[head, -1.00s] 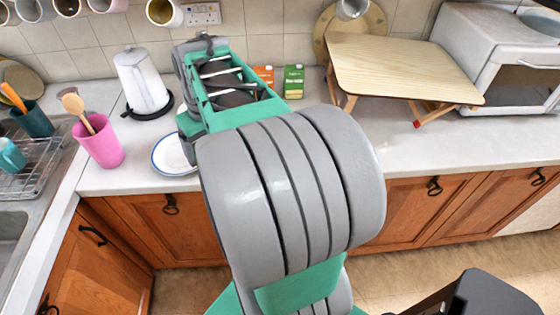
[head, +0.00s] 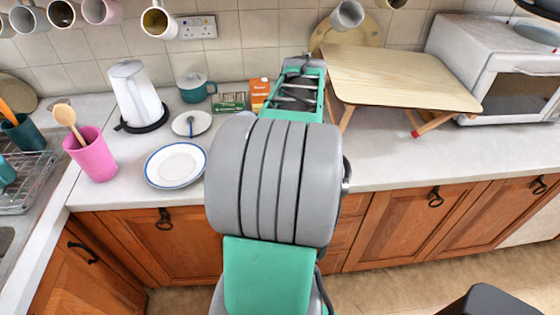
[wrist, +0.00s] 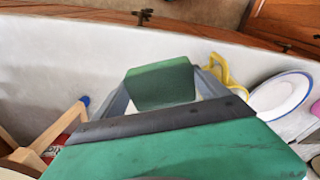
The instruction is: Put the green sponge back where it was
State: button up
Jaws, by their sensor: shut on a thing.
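In the wrist view the green sponge (wrist: 163,84) is held between the two grey fingers of my gripper (wrist: 160,97). The fingers are shut on its sides, and the sponge is above the pale worktop. In the head view my arm reaches over the worktop toward the back wall, left of the folding wooden board. There my fingers and the sponge are hidden behind my arm.
A blue-rimmed plate (head: 175,165), a saucer (head: 192,123), a teal pot (head: 196,87), a green box (head: 232,101) and an orange box (head: 260,92) stand left of my arm. The wooden board (head: 400,78) on legs is right. Front worktop right is clear.

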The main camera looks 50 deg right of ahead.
jog(key=w+f, duration=0.2)
jog(key=f, duration=0.1)
jog(key=w+f, duration=0.1)
jog(key=f, duration=0.1)
jog(key=shift+w+d+p, duration=0.3)
jog(key=shift+w+p, duration=0.1)
notch_tip(320, 180, down, 3)
jog(key=shift+r, duration=0.2)
jog(key=shift+s, duration=0.1)
jog(key=shift+f, duration=0.1)
jog(key=shift+f, duration=0.15)
jog(key=o, duration=1.6)
